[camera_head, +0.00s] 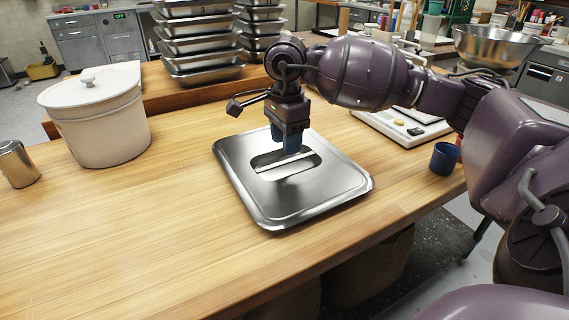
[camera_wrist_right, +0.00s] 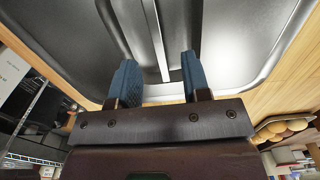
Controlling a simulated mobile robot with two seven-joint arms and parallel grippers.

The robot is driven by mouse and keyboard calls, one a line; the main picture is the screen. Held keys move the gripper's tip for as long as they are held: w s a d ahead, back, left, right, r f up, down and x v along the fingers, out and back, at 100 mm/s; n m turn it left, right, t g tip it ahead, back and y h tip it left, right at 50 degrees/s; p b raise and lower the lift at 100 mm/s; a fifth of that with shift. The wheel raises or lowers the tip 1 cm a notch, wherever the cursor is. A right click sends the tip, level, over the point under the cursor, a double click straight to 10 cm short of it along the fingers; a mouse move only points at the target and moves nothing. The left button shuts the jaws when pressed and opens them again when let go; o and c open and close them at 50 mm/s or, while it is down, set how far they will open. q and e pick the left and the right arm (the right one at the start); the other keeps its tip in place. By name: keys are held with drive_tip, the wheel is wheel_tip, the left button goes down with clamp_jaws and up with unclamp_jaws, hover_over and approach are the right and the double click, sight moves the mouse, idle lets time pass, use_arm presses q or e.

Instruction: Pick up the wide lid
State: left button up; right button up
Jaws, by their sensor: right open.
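The wide lid (camera_head: 300,200) is a shiny metal rectangle with rounded corners, lying flat on the wooden table. A light bar handle (camera_head: 285,162) crosses a recess in its middle. My right gripper (camera_head: 284,146) points down over the handle with blue fingers. In the right wrist view the fingers are open, one on each side of the bar handle (camera_wrist_right: 157,40), with gaps showing. Whether the fingertips touch the lid I cannot tell. My left gripper is not in view.
A white lidded crock (camera_head: 100,125) and a metal cup (camera_head: 17,165) stand at the left. Stacked metal pans (camera_head: 200,45) are behind. A white scale (camera_head: 400,128) and a blue cup (camera_head: 444,158) are at the right. The front left table (camera_head: 120,245) is clear.

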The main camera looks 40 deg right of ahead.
sight(286, 161)
wheel_tip(286, 161, down, 5)
drive_tip(key=shift+s+f+b, duration=0.1)
drive_tip(key=shift+b, duration=0.4)
clamp_jaws()
